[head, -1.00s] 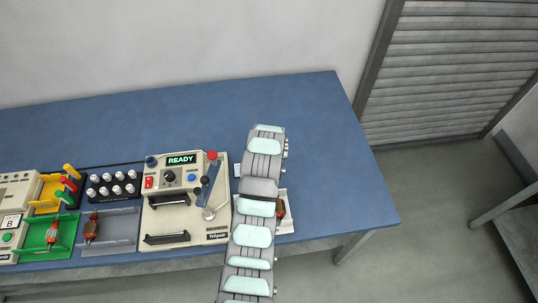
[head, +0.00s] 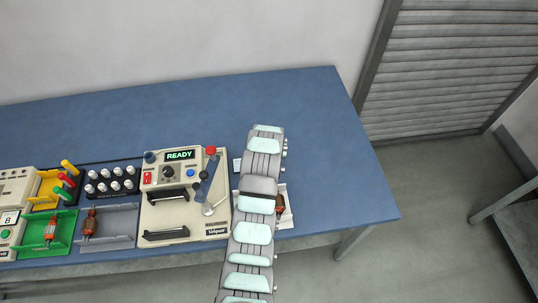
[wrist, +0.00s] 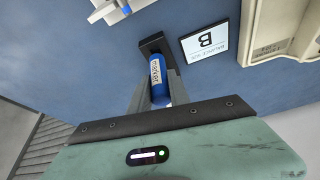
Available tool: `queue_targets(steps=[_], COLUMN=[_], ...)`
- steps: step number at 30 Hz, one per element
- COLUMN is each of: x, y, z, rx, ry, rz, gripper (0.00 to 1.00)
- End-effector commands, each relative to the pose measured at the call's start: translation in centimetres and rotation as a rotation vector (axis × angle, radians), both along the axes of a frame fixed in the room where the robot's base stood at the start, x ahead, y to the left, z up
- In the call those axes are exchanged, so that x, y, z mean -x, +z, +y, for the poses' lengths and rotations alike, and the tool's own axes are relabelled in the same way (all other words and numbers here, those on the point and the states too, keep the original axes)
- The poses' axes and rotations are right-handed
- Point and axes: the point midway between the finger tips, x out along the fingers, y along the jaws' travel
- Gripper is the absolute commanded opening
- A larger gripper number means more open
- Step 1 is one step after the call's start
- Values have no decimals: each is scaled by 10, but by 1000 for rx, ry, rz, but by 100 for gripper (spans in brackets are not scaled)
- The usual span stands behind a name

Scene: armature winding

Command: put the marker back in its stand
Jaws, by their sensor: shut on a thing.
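A blue marker (wrist: 156,72) with a white label reading "marker" shows in the wrist view. My gripper (wrist: 157,84) is shut on it, with the grey fingers on either side. A dark piece (wrist: 152,42) lies at the marker's far end; I cannot tell whether it is a fingertip or part of a stand. In the head view my own arm hides the gripper and the marker. No stand can be clearly made out in either view.
A pale tray (head: 287,217) with a reddish-brown armature (head: 280,204) sits partly behind my arm. The table's back right is clear.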

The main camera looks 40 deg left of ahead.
Motion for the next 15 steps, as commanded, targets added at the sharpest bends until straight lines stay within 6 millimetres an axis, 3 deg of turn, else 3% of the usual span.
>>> queue_targets(steps=[15], x=[0], y=[-6], z=[0], rx=[-1], ry=[0], rz=[-1], gripper=[0])
